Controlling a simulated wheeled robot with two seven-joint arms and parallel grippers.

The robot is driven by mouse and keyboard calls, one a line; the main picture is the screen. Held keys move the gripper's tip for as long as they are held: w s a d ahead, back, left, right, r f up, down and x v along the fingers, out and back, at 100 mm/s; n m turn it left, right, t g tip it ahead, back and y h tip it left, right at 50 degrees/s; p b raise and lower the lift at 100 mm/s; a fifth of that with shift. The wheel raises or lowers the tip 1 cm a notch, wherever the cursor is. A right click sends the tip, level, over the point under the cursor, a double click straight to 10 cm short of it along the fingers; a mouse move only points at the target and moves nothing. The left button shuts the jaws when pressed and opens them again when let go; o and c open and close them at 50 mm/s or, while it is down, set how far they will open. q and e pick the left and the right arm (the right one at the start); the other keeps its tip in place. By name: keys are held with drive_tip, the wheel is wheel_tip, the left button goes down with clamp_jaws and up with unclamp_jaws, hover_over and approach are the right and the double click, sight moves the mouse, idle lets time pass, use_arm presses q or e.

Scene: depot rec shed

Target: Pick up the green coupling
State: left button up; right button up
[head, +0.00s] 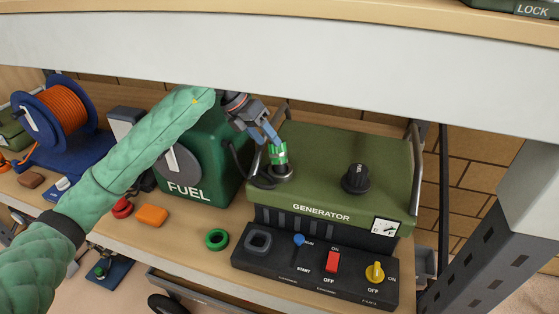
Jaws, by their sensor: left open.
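The green coupling (279,153), a short shiny cylinder, stands upright at the left of the generator's green top, above a dark round fitting. My left gripper (273,137) reaches down from the upper left, with its blue-grey fingers at the coupling's upper end. It is open; I cannot tell whether the fingers touch the coupling or straddle it, and they hide part of its top. My right gripper is not in view.
The generator (340,160) has a black fuel cap (356,178) and a front control panel (315,268). A green fuel tank (215,165) stands to its left, with a dark hose between. A green ring (216,239) and an orange block (152,215) lie on the bench. A shelf edge (300,60) overhangs.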

sight(277, 150)
use_arm(q)
drive_tip(key=shift+w+d+f, duration=0.1)
drive_tip(key=shift+d+f, duration=0.25)
drive_tip(key=shift+f, duration=0.1)
drive_tip(key=x, duration=0.3)
drive_tip(key=shift+d+f+p, duration=0.15)
drive_tip(key=shift+d+p, duration=0.05)
drive_tip(key=shift+p, duration=0.2)
drive_tip(key=shift+d+f, duration=0.25)
drive_tip(key=shift+f, duration=0.15)
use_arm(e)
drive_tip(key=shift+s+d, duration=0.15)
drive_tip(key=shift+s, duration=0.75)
use_arm(q)
drive_tip(key=shift+c, duration=0.2)
drive_tip(key=c, duration=0.8)
drive_tip(key=shift+o, duration=0.2)
